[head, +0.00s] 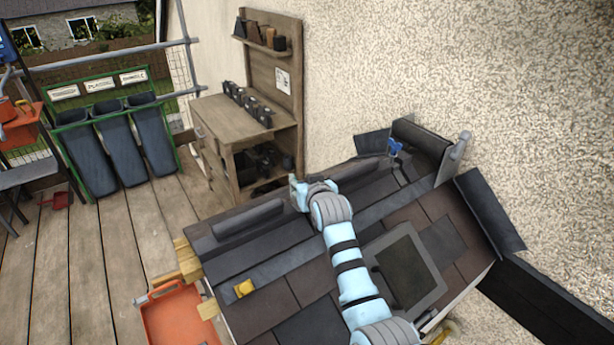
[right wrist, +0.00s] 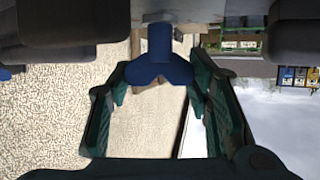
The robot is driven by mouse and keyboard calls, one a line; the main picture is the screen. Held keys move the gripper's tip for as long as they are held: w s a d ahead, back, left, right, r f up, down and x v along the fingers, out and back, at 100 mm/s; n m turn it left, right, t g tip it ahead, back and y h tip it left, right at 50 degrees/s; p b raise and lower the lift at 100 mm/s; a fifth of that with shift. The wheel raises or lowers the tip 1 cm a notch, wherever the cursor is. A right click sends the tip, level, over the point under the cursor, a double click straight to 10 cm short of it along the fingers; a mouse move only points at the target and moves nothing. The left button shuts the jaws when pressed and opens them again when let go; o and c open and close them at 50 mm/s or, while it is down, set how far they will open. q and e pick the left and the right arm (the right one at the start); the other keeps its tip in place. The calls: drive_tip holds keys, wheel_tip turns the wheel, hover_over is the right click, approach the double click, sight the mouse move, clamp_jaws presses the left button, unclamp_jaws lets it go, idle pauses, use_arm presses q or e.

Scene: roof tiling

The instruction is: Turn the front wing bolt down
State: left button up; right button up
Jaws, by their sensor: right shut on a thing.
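A blue wing bolt (right wrist: 162,68) shows in the right wrist view, between the two green fingers of my right gripper (right wrist: 160,88). The gripper is shut on it. In the head view my right gripper (head: 299,192) is at the upper edge of the small tiled roof, and the wing bolt in it is hidden there. A second blue wing bolt (head: 395,148) stands farther right along the ridge, near the wall, with nothing holding it. My left gripper is not in view.
A wooden workbench (head: 225,118) stands behind, against the rough wall. The plank floor to the left is mostly clear.

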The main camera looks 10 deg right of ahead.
drive_tip(key=shift+w+r+h, duration=0.1)
drive_tip(key=shift+r+h, duration=0.2)
drive_tip(key=shift+r, duration=0.05)
drive_tip(key=shift+c, duration=0.2)
drive_tip(key=o, duration=1.2)
drive_tip(key=shift+f, duration=0.1)
wheel_tip(320, 180, up, 10)
